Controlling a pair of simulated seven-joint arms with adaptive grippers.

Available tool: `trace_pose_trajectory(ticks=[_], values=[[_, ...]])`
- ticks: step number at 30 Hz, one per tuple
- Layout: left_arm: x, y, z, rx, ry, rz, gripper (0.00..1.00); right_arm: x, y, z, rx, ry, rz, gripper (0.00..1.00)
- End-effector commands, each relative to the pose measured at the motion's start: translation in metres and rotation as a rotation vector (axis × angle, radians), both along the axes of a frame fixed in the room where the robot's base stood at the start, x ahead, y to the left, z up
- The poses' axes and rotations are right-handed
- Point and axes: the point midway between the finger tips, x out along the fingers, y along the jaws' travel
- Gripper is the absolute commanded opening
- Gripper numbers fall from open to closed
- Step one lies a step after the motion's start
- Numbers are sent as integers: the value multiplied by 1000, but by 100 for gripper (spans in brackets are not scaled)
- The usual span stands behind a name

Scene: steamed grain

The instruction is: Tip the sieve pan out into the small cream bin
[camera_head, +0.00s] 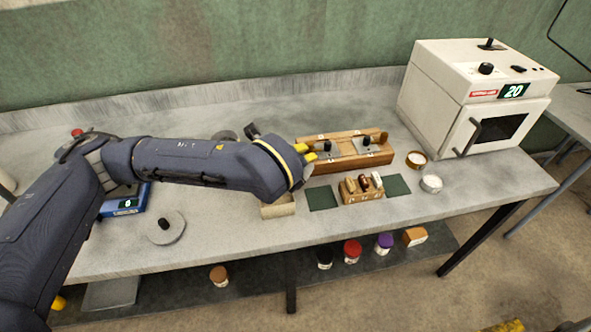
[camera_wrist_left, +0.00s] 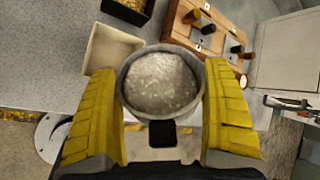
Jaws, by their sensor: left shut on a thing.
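My left gripper (camera_head: 305,152) reaches over the middle of the bench, its yellow fingertips in front of the wooden rack. In the left wrist view its fingers close on both sides of a round grey sieve pan (camera_wrist_left: 122,84). The pan holds a layer of grey, grainy material, and a black grip shows at its near side. The small cream bin (camera_wrist_left: 92,72) is just left of the pan in the wrist view. In the head view the bin (camera_head: 279,209) is partly hidden behind my left forearm. The pan is hidden by the arm there. My right gripper is not in view.
A wooden rack (camera_head: 347,165) with metal plates stands behind the gripper. A small wooden block holder (camera_head: 362,195) sits between two green mats. A white oven (camera_head: 450,105) stands at the right, and small round containers (camera_head: 431,184) near it. A lid with a knob (camera_head: 165,230) lies left.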

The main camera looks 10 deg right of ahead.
Motion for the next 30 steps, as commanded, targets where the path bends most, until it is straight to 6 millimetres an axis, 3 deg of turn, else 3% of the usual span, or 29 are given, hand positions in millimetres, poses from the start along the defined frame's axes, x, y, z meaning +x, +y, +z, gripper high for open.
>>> trace_pose_trajectory(ticks=[11, 30], values=[[13, 23, -6, -291, 170, 7, 36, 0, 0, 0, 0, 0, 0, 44], [29, 49, 0, -788, 457, 5, 35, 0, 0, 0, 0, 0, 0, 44]])
